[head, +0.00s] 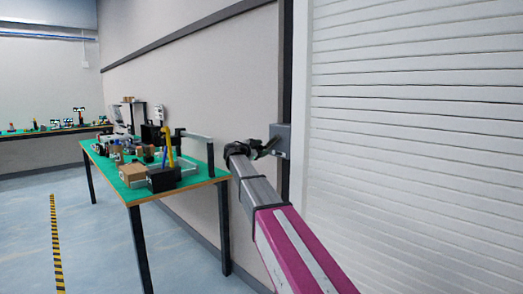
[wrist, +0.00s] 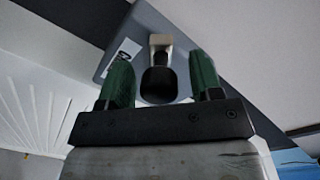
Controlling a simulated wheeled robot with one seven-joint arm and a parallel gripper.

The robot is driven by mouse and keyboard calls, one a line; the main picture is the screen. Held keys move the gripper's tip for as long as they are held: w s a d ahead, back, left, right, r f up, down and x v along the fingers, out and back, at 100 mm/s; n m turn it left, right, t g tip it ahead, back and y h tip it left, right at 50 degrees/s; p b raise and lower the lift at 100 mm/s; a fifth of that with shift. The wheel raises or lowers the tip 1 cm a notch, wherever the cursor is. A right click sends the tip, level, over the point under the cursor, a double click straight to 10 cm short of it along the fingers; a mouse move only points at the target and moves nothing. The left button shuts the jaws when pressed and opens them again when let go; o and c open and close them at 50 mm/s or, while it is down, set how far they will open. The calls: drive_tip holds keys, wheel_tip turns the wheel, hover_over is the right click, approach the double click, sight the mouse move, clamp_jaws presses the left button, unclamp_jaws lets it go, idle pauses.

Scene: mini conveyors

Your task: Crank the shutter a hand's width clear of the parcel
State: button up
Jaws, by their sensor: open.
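The white slatted shutter (head: 420,130) fills the right side of the head view; its lower edge is out of frame. A grey crank box (head: 281,141) is mounted beside the shutter's dark side rail; it also shows in the wrist view (wrist: 190,30). A pale crank arm (wrist: 160,42) with a dark knob (wrist: 158,82) stands out from the box. My gripper (head: 262,148) is at the box. In the wrist view my gripper's (wrist: 162,68) green fingers are open, one each side of the knob, with gaps visible. I cannot make out the parcel under the shutter.
A green-topped table (head: 202,178) with small conveyors, brown boxes (head: 132,171) and a yellow upright piece (head: 169,146) stands left of my arm. Another bench (head: 40,134) is at the far left. The blue floor (head: 95,255) in front is clear, with a striped tape line.

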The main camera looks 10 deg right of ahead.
drive_tip(key=v, duration=1)
drive_tip(key=shift+s+a, duration=0.15)
drive_tip(key=shift+a, duration=0.05)
